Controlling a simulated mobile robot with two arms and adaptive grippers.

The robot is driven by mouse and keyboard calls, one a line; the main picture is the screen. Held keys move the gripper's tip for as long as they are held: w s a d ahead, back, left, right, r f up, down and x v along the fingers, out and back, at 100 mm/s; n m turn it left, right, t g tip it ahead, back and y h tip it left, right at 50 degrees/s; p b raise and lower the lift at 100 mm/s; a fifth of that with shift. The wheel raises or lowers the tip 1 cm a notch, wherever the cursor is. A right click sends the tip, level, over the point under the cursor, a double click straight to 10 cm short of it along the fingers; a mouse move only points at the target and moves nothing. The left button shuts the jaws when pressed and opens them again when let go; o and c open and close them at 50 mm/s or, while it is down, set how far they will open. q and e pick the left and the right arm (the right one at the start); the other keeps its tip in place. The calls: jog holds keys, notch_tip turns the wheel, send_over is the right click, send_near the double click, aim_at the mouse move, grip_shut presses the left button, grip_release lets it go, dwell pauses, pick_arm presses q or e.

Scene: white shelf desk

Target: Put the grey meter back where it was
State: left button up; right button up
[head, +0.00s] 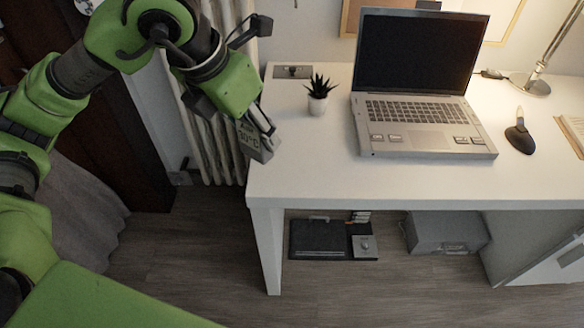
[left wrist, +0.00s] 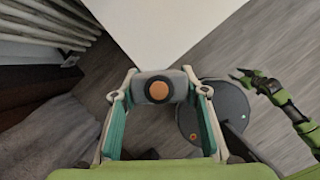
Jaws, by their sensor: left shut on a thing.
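In the left wrist view the meter (left wrist: 181,83) sits between the two fingers, with a round orange-brown end facing the camera. The desk corner shows beyond it. My right gripper (left wrist: 254,82) shows small at the right of the left wrist view; I cannot tell whether it is open.
A potted plant (head: 317,104) stands near the desk's left side, by a dark flat plate (head: 293,72). A laptop (head: 425,110), mouse (head: 519,139) and lamp (head: 538,84) are farther right. The front left desktop is clear. A radiator (head: 212,150) is left of the desk.

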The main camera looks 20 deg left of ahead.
pick_arm(q)
jog(key=n, duration=0.1)
jog(key=f+n+y+b, duration=0.1)
jog(key=shift+w+n, duration=0.3)
jog(key=w+f, duration=0.3)
jog(key=w, duration=0.1)
jog(key=w+d+f, duration=0.1)
jog(key=w+f, duration=0.2)
jog(key=w, duration=0.1)
jog(key=w+d+f, duration=0.1)
jog(key=w+f, duration=0.2)
jog(key=w, duration=0.2)
jog(key=shift+f, duration=0.15)
jog(key=x, duration=0.3)
jog(key=shift+s+f, duration=0.3)
pick_arm(e)
jog(key=shift+w+a+r, duration=0.1)
jog(key=shift+w+r, duration=0.1)
jog(key=shift+w, duration=0.65)
pick_arm(q)
jog(key=shift+f, duration=0.1)
pick_arm(e)
jog(key=shift+f, duration=0.1)
